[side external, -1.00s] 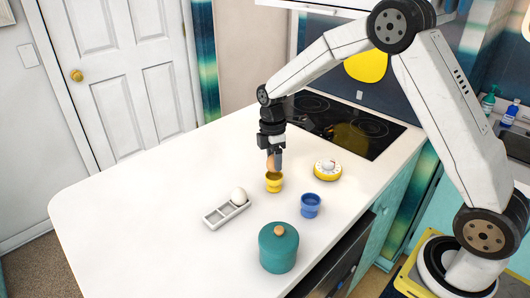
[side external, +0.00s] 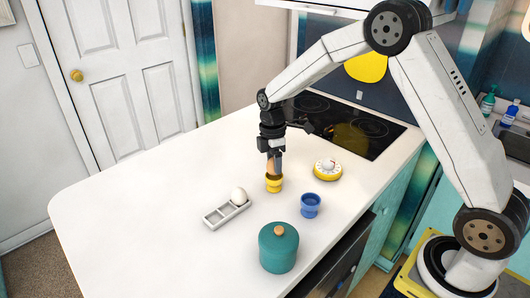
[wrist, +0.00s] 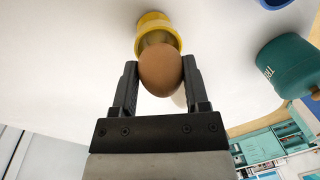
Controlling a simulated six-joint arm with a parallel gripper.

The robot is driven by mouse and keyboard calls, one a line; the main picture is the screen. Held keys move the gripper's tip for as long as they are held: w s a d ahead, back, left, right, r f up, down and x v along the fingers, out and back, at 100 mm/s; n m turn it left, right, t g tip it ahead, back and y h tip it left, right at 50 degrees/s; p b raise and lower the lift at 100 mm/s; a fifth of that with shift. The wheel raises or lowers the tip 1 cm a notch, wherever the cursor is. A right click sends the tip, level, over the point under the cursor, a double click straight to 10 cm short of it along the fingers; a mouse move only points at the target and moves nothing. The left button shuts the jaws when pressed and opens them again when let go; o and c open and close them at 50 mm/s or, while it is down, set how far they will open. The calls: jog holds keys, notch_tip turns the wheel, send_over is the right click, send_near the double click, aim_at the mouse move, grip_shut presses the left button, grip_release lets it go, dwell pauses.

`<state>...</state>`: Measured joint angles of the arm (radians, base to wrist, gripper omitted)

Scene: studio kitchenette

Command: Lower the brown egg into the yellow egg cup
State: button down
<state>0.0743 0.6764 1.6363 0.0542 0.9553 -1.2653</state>
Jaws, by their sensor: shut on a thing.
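My gripper (side external: 274,167) points down over the yellow egg cup (side external: 274,186), which stands upright on the white counter. In the wrist view my gripper (wrist: 160,82) is shut on the brown egg (wrist: 161,70), one finger on each side. The egg overlaps the near rim of the yellow egg cup (wrist: 152,24) there, and part of the cup's inside shows past it. In the side view the egg is mostly hidden by the fingers, right at the cup's mouth. I cannot tell whether it touches the cup.
The counter's left part is clear. A black cooktop (side external: 352,128) lies behind.

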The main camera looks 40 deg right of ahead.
jog(key=shift+f, duration=0.8)
dwell(0.7)
grip_release()
jog(key=shift+w+d+r, duration=0.1)
jog(key=shift+w+r, duration=0.05)
jog(key=shift+r, duration=1.15)
jog(key=shift+w+d+r, duration=0.1)
jog(key=shift+w+r, duration=0.1)
jog(key=shift+r, duration=1.1)
jog(key=shift+w+r, duration=0.15)
jog(key=shift+r, duration=1.15)
jog(key=shift+s, duration=0.1)
